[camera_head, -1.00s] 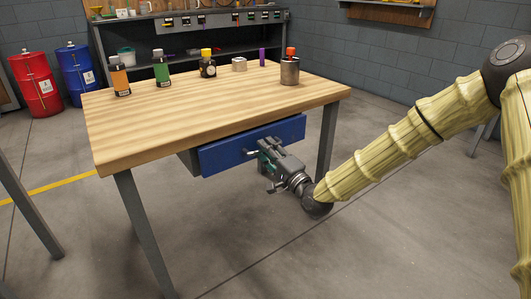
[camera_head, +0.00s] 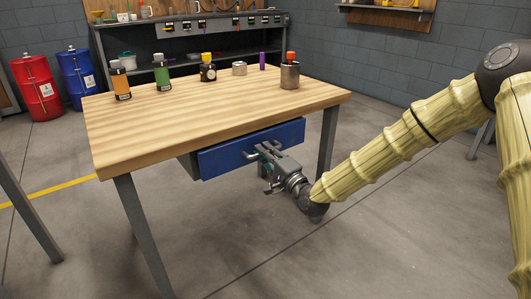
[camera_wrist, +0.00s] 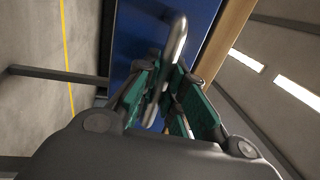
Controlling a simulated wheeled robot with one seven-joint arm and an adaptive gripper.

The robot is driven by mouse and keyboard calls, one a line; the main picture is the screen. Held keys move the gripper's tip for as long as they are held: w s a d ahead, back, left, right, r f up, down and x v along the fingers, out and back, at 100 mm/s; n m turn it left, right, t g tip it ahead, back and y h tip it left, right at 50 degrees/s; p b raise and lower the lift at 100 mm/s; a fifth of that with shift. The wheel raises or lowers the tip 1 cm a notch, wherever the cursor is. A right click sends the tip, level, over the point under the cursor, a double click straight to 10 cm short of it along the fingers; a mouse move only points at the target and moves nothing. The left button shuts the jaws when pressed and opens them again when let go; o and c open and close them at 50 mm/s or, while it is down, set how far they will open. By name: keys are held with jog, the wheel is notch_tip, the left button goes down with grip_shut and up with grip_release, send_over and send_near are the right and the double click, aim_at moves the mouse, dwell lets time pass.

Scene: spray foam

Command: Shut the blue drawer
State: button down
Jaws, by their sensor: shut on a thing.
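The blue drawer (camera_head: 225,155) hangs under the front edge of the wooden table. In the head view it stands a little way out, with a strip of its grey side showing at the left. Its metal bar handle (camera_wrist: 178,38) runs between my fingers in the wrist view, in front of the blue drawer face (camera_wrist: 135,35). My gripper (camera_head: 266,158) is at the middle of the drawer front, shut on the handle. In the wrist view, the green-padded fingers (camera_wrist: 168,90) lie on both sides of the bar; their exact contact is partly hidden.
The wooden table (camera_head: 190,115) carries several bottles, a metal can (camera_head: 289,76) and a small tin (camera_head: 239,69). Table legs (camera_head: 327,140) stand on both sides of the drawer. Red (camera_head: 37,90) and blue (camera_head: 84,78) drums stand at the back left. The floor in front is open.

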jog(key=shift+p+x, duration=0.3)
jog(key=shift+x, duration=0.7)
jog(key=shift+f, duration=0.1)
jog(key=c, duration=1.5)
grip_release()
jog(key=shift+w+a+f, duration=0.1)
jog(key=shift+a, duration=0.05)
jog(key=v, duration=1.2)
